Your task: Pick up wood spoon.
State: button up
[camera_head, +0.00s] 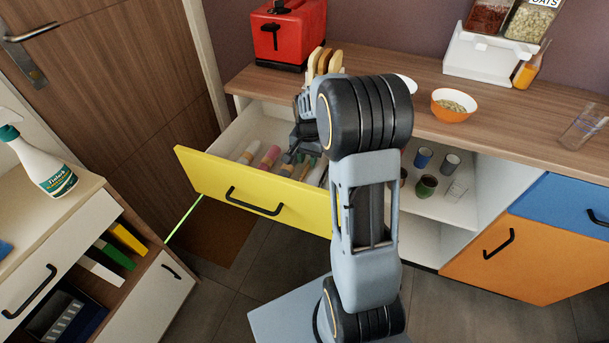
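No wood spoon can be made out for certain. Tan, wooden-looking pieces with rounded tops (324,60) stand on the counter just behind my arm; their lower parts are hidden, and I cannot tell whether one is the spoon. The yellow-fronted drawer (235,180) is pulled open and holds several long items, among them a pink one (269,157) and a light one (248,153). My gripper (303,138) is small, dark and partly hidden by my arm, over the drawer's right part. Its fingers are unclear, and I see nothing held in it.
A red toaster (288,32) stands on the counter at the back. A bowl (454,105), a glass (584,126) and a white container stand (489,55) are to the right. Cups (427,186) sit on an open shelf below. A spray bottle (42,165) stands on the left cabinet.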

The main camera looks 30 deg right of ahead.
notch_tip(320, 180, down, 2)
jog(key=shift+f, duration=0.2)
jog(key=shift+c, duration=0.2)
grip_shut()
jog(key=shift+r, duration=0.15)
